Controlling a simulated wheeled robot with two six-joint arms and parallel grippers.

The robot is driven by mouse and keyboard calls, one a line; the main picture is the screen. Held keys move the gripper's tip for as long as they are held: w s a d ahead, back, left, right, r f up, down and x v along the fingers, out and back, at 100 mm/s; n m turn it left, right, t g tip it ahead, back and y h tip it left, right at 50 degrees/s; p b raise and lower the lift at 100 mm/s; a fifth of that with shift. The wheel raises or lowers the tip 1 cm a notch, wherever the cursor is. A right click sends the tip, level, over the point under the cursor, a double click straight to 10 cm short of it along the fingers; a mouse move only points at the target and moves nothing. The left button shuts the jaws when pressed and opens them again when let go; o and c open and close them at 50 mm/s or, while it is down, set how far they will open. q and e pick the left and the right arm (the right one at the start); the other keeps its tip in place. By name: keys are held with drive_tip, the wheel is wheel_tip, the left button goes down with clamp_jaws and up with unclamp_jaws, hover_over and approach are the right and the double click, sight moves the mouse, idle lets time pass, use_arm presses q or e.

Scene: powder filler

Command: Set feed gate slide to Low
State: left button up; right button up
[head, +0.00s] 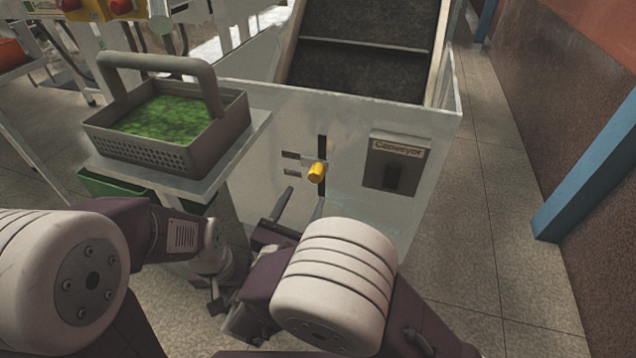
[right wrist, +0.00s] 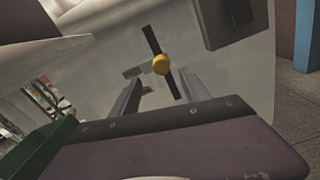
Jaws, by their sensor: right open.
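The feed gate slide has a yellow knob (head: 317,172) in a dark upright slot (head: 322,146) on the pale machine panel. The knob sits near the middle of the slot, with slot showing above and below. Small label plates (head: 291,172) are left of the slot; their words are too small to read. My right gripper (head: 300,206) is open, below the knob and apart from it. In the right wrist view the knob (right wrist: 161,65) shows beyond the two parted fingers (right wrist: 157,90). My left gripper (head: 222,292) is low and partly hidden; its jaws are unclear.
A grey "Conveyor" switch box (head: 398,160) is right of the slot. A handled basket of green material (head: 166,146) stands on a shelf (head: 236,150) at left, over a green bin (head: 120,188). Open floor (head: 480,270) lies right of the machine, before a wall with a blue post.

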sight(315, 179)
drive_tip(key=b+x, duration=0.2)
drive_tip(key=x, duration=0.2)
drive_tip(key=b+x, duration=0.1)
drive_tip(key=x, duration=0.2)
drive_tip(key=shift+w+d+f+b, duration=0.25)
drive_tip(key=shift+w+b, duration=0.05)
drive_tip(key=shift+b, duration=0.05)
drive_tip(key=shift+w+d+r, duration=0.1)
drive_tip(key=shift+w+r, duration=0.1)
drive_tip(key=shift+w, duration=0.35)
clamp_jaws()
drive_tip(key=shift+f, duration=0.1)
idle(0.3)
